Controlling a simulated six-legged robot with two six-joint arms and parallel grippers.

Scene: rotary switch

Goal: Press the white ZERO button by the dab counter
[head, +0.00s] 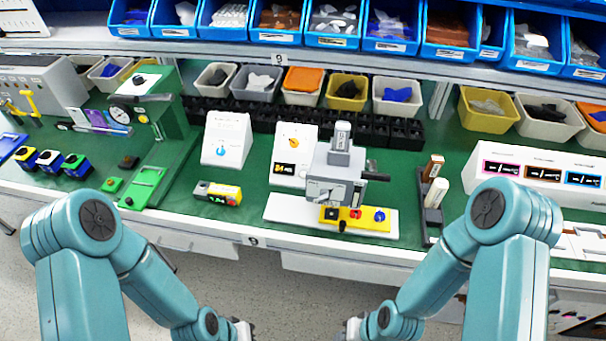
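I cannot make out a white ZERO button or read its label at this size. A white sloped box (294,145) with an orange dial and a small dark display stands left of centre on the green bench. A small black-and-yellow device (218,192) lies in front and to its left. I cannot tell which of them is the dab counter. My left gripper (245,330) and my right gripper (352,329) show only in part at the bottom edge, in front of and below the bench, apart from everything on it. Their fingers are mostly cut off.
A grey machine (336,175) on a white base with a yellow button strip (355,217) stands mid-bench. A white box with a blue dial (225,140) is left; a multi-display panel (540,172) is right. A green press (150,185) stands farther left. Bins line the back.

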